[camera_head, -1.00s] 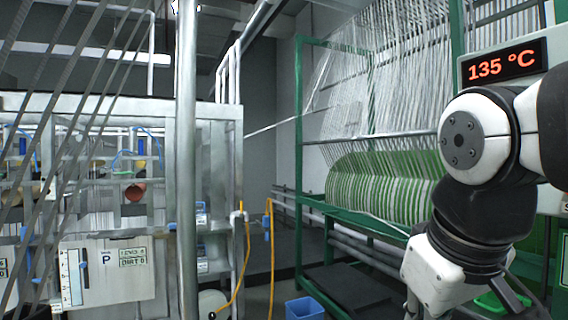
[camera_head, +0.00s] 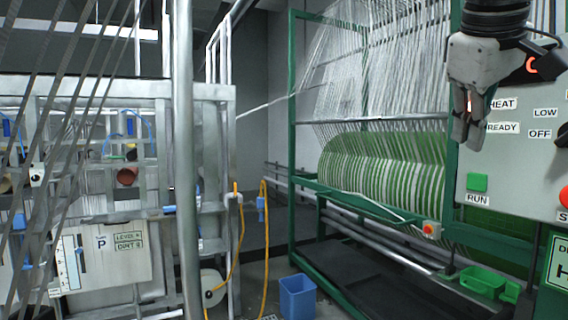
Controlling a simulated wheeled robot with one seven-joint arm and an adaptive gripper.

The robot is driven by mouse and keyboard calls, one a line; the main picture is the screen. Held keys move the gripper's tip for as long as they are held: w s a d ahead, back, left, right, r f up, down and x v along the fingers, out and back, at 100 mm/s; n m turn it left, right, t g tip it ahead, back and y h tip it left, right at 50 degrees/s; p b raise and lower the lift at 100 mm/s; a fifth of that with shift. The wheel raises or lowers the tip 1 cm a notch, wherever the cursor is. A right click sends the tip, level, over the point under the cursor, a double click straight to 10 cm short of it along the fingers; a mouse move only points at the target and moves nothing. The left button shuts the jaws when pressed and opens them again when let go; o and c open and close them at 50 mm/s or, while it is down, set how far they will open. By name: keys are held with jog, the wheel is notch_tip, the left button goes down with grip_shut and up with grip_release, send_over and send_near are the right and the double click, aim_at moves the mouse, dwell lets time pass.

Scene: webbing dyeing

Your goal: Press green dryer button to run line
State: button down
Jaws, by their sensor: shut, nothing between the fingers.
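The green square button (camera_head: 477,182) labelled RUN sits at the lower left of the grey control panel (camera_head: 520,185) at the right. My gripper (camera_head: 466,140) points downward above and slightly left of the button, its fingers together and empty. A gap shows between the fingertips and the button in the picture; their distance in depth is hard to judge. My gripper and wrist hide the upper left of the panel, including most of the temperature display.
A green frame (camera_head: 292,150) holds white strands and a green-striped roll (camera_head: 385,165). A blue bin (camera_head: 297,297) stands on the floor. A metal post (camera_head: 184,160) rises at left.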

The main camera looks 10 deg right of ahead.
aim_at(473, 175)
dwell(0.4)
jog(key=w+d+f, duration=0.4)
jog(key=f, duration=0.1)
jog(key=w+d+f+p, duration=0.1)
jog(key=w+d+f, duration=0.1)
jog(key=shift+d+f, duration=0.1)
jog(key=shift+f, duration=0.3)
jog(key=shift+w+d, duration=0.25)
jog(key=shift+d, duration=0.15)
